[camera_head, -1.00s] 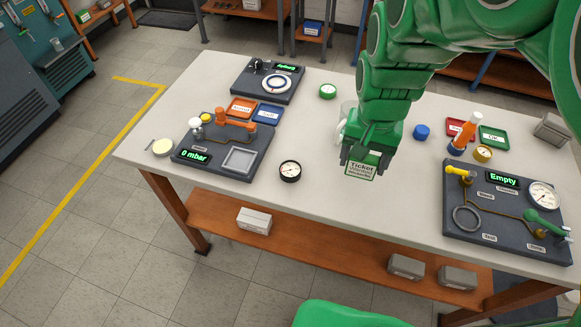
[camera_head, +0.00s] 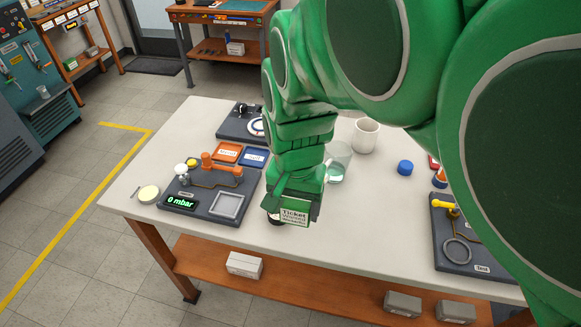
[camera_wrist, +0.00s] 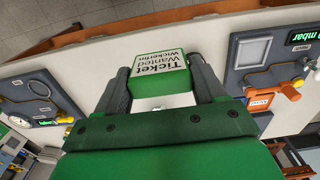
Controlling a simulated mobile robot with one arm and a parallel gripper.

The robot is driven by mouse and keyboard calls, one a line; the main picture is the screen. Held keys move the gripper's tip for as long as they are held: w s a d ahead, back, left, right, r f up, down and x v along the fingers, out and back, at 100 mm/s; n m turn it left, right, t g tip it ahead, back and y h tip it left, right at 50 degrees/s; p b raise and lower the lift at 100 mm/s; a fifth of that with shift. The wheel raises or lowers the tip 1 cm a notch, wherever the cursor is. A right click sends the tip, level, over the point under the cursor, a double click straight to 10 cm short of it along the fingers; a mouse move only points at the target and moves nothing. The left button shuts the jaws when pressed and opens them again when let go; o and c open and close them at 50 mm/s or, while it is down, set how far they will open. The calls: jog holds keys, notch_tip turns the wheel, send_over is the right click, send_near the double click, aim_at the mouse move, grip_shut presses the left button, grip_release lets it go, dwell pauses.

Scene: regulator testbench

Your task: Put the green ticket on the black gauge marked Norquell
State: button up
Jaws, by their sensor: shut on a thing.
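My gripper (camera_head: 290,206) is shut on the green ticket (camera_head: 294,217), a small green block with a white printed label, held over the front part of the table. In the wrist view the ticket (camera_wrist: 161,76) sits between both fingers, its label reading Ticket, Wanted and a word like Wickerlin. The black gauge (camera_head: 274,221) is almost wholly hidden behind my gripper and the ticket; only a bit of dark rim shows at their lower left. Its marking cannot be read, and I cannot tell whether the ticket touches it.
A dark panel (camera_head: 193,208) reading 0 mbar, with a square tray, stands left of my gripper. Orange and blue trays (camera_head: 255,158) lie behind it. Another panel (camera_head: 447,262) is at the right.

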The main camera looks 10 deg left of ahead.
jog(key=shift+w+a+f, duration=1.15)
jog(key=shift+w+f, duration=0.4)
jog(key=shift+w, duration=0.15)
jog(key=shift+w+a+f, duration=1.15)
jog(key=shift+w+f, duration=0.45)
jog(key=shift+w, duration=0.05)
jog(key=shift+w+a+f, duration=1.15)
jog(key=shift+w+f, duration=0.4)
jog(key=shift+w, duration=0.15)
jog(key=shift+f, duration=1.55)
jog(key=o, duration=1)
jog(key=shift+f, duration=0.1)
notch_tip(320, 180, up, 12)
jog(key=shift+r, duration=0.2)
